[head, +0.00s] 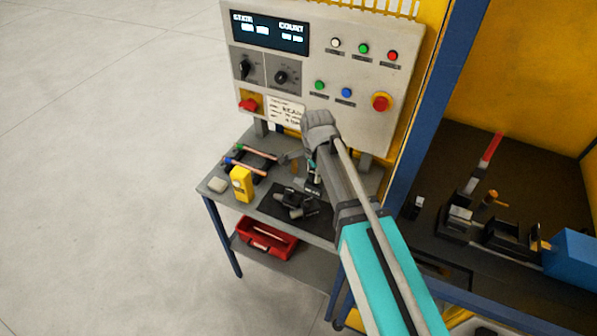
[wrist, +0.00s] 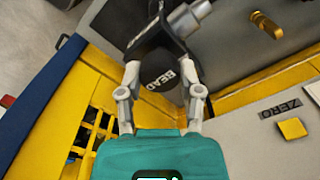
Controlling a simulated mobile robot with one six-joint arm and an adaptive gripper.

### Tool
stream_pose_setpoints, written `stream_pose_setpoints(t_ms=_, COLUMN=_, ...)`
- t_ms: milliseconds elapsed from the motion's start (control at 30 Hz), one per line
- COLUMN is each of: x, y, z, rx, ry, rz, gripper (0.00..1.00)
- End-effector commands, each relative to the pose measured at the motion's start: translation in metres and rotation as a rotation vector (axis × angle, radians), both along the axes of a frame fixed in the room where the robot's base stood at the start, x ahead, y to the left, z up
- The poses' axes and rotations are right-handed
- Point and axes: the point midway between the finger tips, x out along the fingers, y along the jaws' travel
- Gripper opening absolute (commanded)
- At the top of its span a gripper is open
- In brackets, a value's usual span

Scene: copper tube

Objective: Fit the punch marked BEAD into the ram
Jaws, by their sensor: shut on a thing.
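My gripper (wrist: 160,82) is shut on a dark, round-ended punch (wrist: 158,66) in the wrist view. White letters on the punch read BEAD, and they run slantwise in that view. The two pale fingers press on its sides. A grey cylinder (wrist: 190,17) shows just beyond the punch at the top; I cannot tell whether it is the ram or whether the punch touches it. In the head view my arm reaches over the bench and largely hides the gripper.
A control panel (head: 374,64) stands behind the bench. A black mat (head: 270,207) with dark metal parts, a yellow device (head: 242,184) and copper tubes (head: 244,167) lie on it. A red toolbox (head: 264,239) is on the lower shelf. Yellow-framed machinery stands right.

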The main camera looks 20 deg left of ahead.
Motion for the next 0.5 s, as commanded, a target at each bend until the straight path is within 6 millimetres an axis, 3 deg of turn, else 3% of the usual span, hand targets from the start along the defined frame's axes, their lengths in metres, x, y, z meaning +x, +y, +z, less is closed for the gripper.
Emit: stream_pose_setpoints(t_ms=500, x=0.0082, y=-0.0024, z=-0.0022, rx=0.0, ry=0.0, rz=-0.011, gripper=0.0)
